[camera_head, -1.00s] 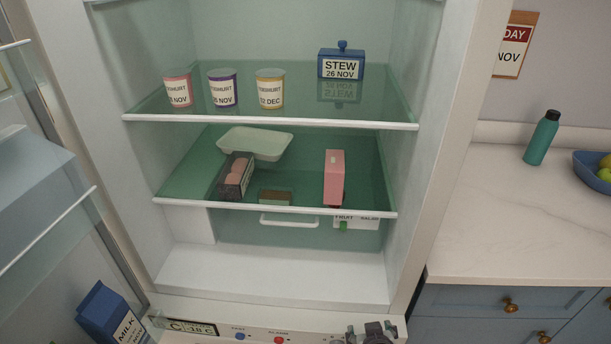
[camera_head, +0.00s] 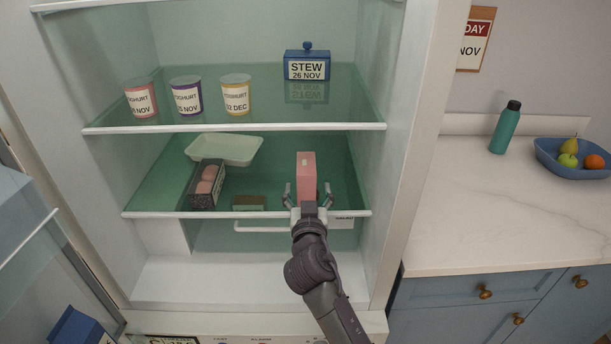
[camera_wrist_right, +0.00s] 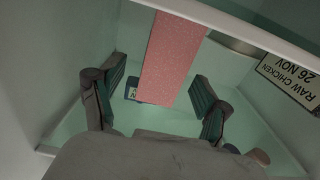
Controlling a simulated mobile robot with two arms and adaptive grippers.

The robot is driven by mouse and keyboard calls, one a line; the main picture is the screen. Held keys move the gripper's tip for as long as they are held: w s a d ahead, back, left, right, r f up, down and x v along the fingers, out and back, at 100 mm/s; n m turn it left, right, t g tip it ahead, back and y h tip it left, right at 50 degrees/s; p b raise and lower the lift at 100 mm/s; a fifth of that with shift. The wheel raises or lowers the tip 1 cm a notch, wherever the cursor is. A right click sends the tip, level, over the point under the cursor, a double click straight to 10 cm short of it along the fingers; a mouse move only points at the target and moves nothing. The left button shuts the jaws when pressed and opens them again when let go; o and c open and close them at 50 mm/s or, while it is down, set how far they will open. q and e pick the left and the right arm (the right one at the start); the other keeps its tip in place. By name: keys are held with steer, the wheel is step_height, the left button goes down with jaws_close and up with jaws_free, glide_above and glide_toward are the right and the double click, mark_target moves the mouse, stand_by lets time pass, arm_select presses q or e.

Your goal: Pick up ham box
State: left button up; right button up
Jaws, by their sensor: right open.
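A pink upright box (camera_head: 306,168), the likely ham box, stands near the front edge of the lower glass shelf; no name on it is readable. It also shows in the wrist view (camera_wrist_right: 172,52), between the two fingers. My right gripper (camera_head: 308,195) is open at the front of this box, with one finger on each side and gaps visible in the wrist view. The gripper and wrist hide the box's lower front. My left gripper is not in view.
The upper shelf (camera_head: 240,127) overhead holds three yoghurt cups and a blue stew pot (camera_head: 307,66). A fridge wall (camera_head: 396,140) stands close on the right.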

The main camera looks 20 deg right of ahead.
steer(key=p+x, duration=0.1)
steer(key=x, duration=0.4)
steer(key=shift+w+p, duration=0.35)
steer(key=shift+w+f, duration=0.1)
steer(key=shift+w, duration=0.25)
steer(key=shift+s, duration=0.1)
steer(key=shift+c, duration=0.2)
steer(key=c, duration=1.3)
